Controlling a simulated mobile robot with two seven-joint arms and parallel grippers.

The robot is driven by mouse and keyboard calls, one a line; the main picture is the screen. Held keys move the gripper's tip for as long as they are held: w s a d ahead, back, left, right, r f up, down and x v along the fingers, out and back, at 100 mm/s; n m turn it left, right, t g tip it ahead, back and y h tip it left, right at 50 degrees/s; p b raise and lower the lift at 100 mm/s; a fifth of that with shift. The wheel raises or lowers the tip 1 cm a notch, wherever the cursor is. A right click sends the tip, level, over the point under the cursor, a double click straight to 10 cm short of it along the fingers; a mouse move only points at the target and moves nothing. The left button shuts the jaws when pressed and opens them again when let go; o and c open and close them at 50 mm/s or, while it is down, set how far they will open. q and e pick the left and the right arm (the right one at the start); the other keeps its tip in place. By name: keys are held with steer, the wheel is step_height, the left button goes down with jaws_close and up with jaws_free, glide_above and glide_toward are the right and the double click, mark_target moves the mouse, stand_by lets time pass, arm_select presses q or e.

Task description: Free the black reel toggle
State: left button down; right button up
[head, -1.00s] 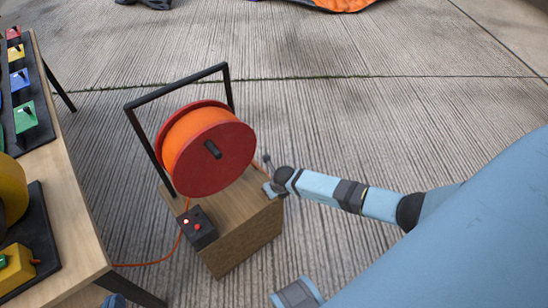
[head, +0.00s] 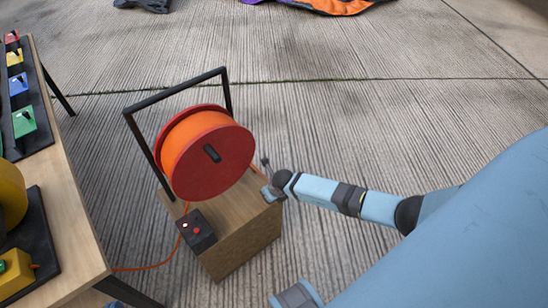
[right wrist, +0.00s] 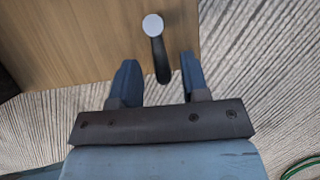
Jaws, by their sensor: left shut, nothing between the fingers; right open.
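An orange reel with red discs (head: 235,165) stands in a black frame on a wooden box (head: 250,248). A short black toggle-like piece (head: 211,153) sits at the middle of its face. A small dark lever (head: 265,162) stands at the box's right side. In the right wrist view a black lever with a pale round end (right wrist: 160,60) reaches between my fingers, apart from both. My right gripper (head: 268,192) is open at the box's right edge; its fingers show in the right wrist view (right wrist: 158,82). Only a blue bit of my left gripper (head: 126,291) shows at the bottom left.
A black control box (head: 197,232) with a red button sits on the wooden box's front. An orange cord (head: 150,267) runs left to a table (head: 75,220) with coloured blocks. A green hose (right wrist: 303,166) shows in the right wrist view.

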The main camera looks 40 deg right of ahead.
arm_select(q)
steer(key=p, duration=0.2)
steer(key=s+a+f+g+y+p, duration=0.1)
steer(key=p, duration=0.1)
steer(key=shift+a+f, duration=0.25)
arm_select(e)
steer(key=v, duration=1.3)
steer(key=shift+r, duration=0.25)
arm_select(q)
steer(key=shift+r, duration=0.1)
